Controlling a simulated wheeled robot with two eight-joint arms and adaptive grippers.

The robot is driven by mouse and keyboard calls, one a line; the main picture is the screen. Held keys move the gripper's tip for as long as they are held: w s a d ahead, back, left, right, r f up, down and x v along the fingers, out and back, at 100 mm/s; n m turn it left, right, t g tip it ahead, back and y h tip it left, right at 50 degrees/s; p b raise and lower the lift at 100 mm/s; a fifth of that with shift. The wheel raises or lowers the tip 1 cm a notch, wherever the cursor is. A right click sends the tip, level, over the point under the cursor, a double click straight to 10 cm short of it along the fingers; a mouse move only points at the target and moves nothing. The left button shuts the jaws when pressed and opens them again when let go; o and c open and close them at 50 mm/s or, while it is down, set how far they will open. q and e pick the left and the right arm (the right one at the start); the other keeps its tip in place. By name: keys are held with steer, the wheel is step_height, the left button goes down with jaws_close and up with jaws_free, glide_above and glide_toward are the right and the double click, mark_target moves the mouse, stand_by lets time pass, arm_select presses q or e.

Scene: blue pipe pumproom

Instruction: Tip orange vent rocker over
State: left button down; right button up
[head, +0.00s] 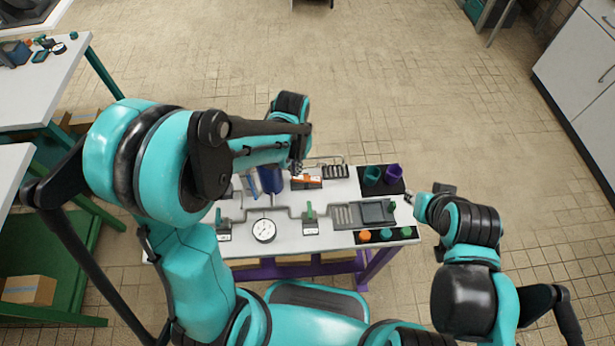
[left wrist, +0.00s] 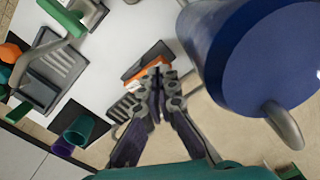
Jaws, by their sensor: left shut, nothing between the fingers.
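The orange vent rocker (head: 307,179) sits on a dark base near the far edge of the white bench panel (head: 285,243). In the left wrist view the orange rocker (left wrist: 140,68) lies just beyond my fingertips and is partly covered by them. My left gripper (head: 298,169) is shut and empty, pointing down at the rocker; its fingertips (left wrist: 158,74) are close together beside the orange part. I cannot tell whether they touch it. My right gripper (head: 414,199) is at the bench's right edge, small and partly hidden, so its jaws are unclear.
A blue tank (head: 270,180) stands left of the rocker and looms large in the left wrist view (left wrist: 268,60). A gauge (head: 264,230), a green-handled valve (head: 308,211) and a grey tray (head: 378,212) are nearer. A teal cup (head: 372,175) and a purple cup (head: 393,174) stand right.

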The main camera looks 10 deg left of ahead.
arm_select(q)
steer(key=shift+f, duration=0.1)
steer(key=shift+f+b, duration=1.45)
steer(key=shift+f, duration=0.1)
steer(key=shift+s+f, duration=0.1)
steer(key=shift+r+p, duration=0.35)
steer(key=shift+r, duration=0.2)
step_height(320, 180, up, 8)
steer(key=p, duration=0.5)
steer(key=shift+f+p, duration=0.25)
steer(key=shift+p, duration=0.1)
